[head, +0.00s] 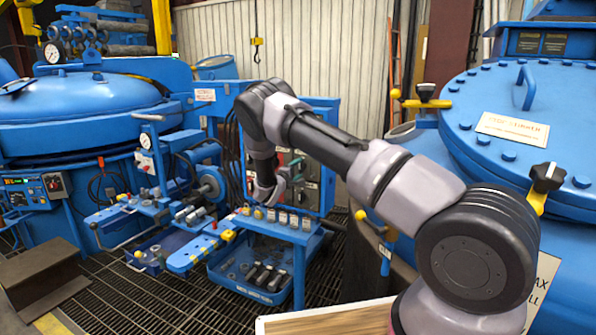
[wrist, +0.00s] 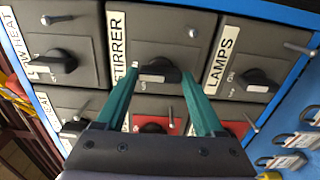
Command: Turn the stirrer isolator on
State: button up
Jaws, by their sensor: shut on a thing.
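The stirrer isolator is a dark grey box (wrist: 170,30) with a white STIRRER label (wrist: 118,55) in the top middle of the wrist view. Its black rotary knob (wrist: 158,68) lies crosswise in the picture, with a pale mark on its front. My gripper (wrist: 158,76) has its teal fingers on both ends of this knob and is shut on it. I cannot read the position marks around this knob, partly hidden by the fingers. In the head view my gripper (head: 290,168) is at the switch panel (head: 312,190), and my wrist hides much of it.
Isolator boxes with LAMPS (wrist: 219,62) and HEAT (wrist: 15,38) labels flank it closely. A red-faced switch (wrist: 158,126) sits below. Padlocks (wrist: 292,140) hang at right. In the head view a blue bench (head: 270,228) stands below the panel, between large blue furnace vessels (head: 85,100).

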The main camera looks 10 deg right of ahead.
dwell(0.5)
jog(key=o, duration=1.4)
jog(key=shift+s, duration=0.1)
jog(key=v, duration=1)
jog(key=shift+s+a, duration=0.25)
